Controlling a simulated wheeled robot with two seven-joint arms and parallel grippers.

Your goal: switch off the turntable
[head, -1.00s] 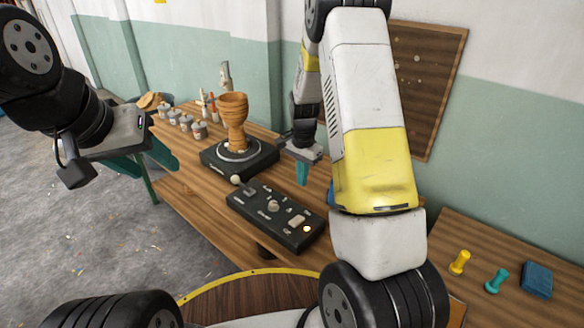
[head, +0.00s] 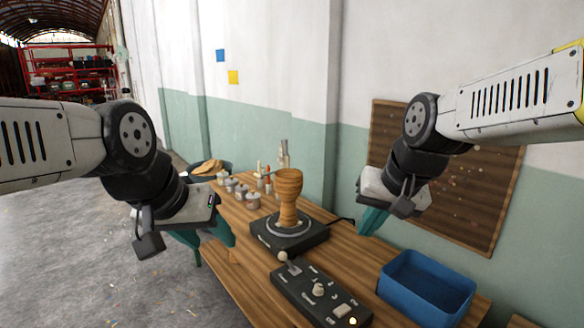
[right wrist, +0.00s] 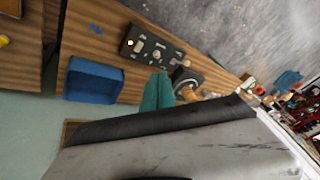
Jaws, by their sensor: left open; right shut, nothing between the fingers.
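The turntable (head: 292,240) is a black square base with a round plate, and a brown clay goblet (head: 288,195) stands upright on it. In front of it lies a black control box (head: 318,298) with a ball-topped lever (head: 284,257), a round knob (head: 318,290), a pale switch (head: 342,310) and a lit yellow lamp (head: 354,321). The box also shows in the right wrist view (right wrist: 150,47). My left gripper (head: 215,238) is open and empty, left of the turntable. My right gripper (head: 370,222) is shut and empty, raised to the right of the turntable, apart from the box.
A blue bin (head: 427,287) stands on the wooden table right of the control box. Small grey pots (head: 240,192) and tools line the table's far left. A brown board (head: 450,180) hangs on the wall behind my right arm.

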